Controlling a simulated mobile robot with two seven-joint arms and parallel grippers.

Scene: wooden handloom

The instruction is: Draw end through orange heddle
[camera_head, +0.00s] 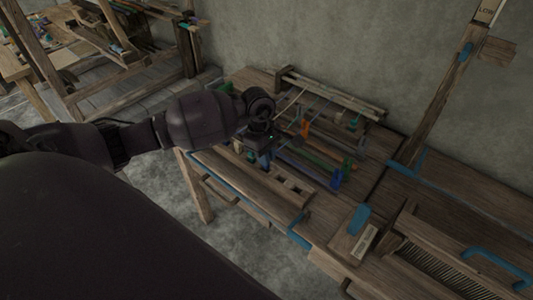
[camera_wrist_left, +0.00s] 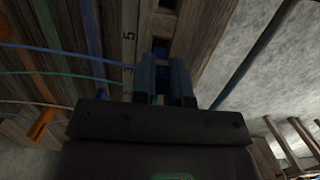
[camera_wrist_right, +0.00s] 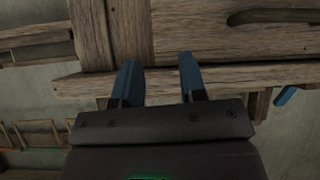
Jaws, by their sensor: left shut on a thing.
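My left gripper (camera_head: 262,160) is over the near part of the loom bench, left of the orange heddle (camera_head: 305,128). In the left wrist view its blue fingers (camera_wrist_left: 164,80) are close together, shut on a thin warp end. A blue thread (camera_wrist_left: 70,54) and a green thread (camera_wrist_left: 75,74) both run to the fingers; I cannot tell which is gripped. An orange piece (camera_wrist_left: 41,124) shows at lower left, apart from the fingers, with a pale thread (camera_wrist_left: 30,103) beside it. My right gripper (camera_wrist_right: 160,80) is open and empty, facing wooden beams.
Green, brown and blue bars (camera_head: 315,163) lie right of my left gripper. A wooden frame (camera_head: 330,92) stands at the back of the bench. A blue-handled rail (camera_head: 245,200) runs along the front. A slotted reed (camera_head: 440,262) is at lower right, and another wooden loom (camera_head: 100,50) stands far left.

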